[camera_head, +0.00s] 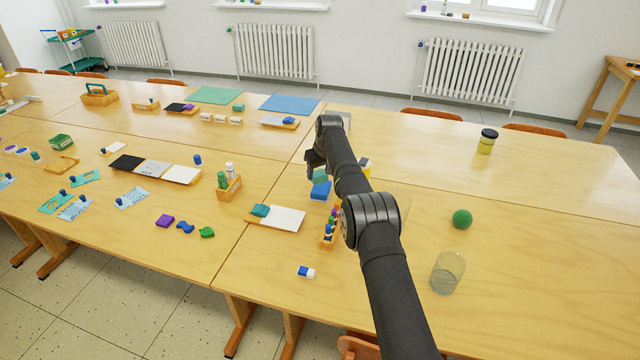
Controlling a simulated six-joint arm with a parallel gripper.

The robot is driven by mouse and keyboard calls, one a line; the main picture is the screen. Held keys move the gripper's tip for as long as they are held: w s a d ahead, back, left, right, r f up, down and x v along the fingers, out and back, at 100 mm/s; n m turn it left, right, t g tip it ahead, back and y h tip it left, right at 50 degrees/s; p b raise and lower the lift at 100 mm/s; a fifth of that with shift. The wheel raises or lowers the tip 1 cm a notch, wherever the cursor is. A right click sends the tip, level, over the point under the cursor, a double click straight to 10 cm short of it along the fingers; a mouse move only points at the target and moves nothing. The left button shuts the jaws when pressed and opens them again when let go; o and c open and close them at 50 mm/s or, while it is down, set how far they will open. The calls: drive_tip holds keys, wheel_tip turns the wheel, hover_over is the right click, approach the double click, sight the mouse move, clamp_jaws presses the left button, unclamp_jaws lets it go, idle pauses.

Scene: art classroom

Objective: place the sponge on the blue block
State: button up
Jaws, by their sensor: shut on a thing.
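My gripper (314,166) is right of the picture's centre-left, above the table, pointing down. It is shut on a small teal piece (319,175), which appears to be the sponge; the arm and fingers hide part of it. The blue block (320,191) is directly below the sponge in the picture, on the table. The sponge's lower edge looks very close to the block's top; I cannot tell whether they touch.
A rack of small coloured bottles (329,228) stands just in front of the block. A white board with a teal piece (285,218) lies to the left. A yellow-and-black item (365,166) is partly behind my arm.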

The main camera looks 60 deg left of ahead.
sight(319, 182)
drive_tip(key=shift+f, duration=2.4)
drive_tip(key=shift+f, duration=0.15)
drive_tip(key=o, duration=0.9)
drive_tip(key=shift+o, duration=0.2)
drive_tip(key=v, duration=1.2)
drive_tip(key=x, duration=1.2)
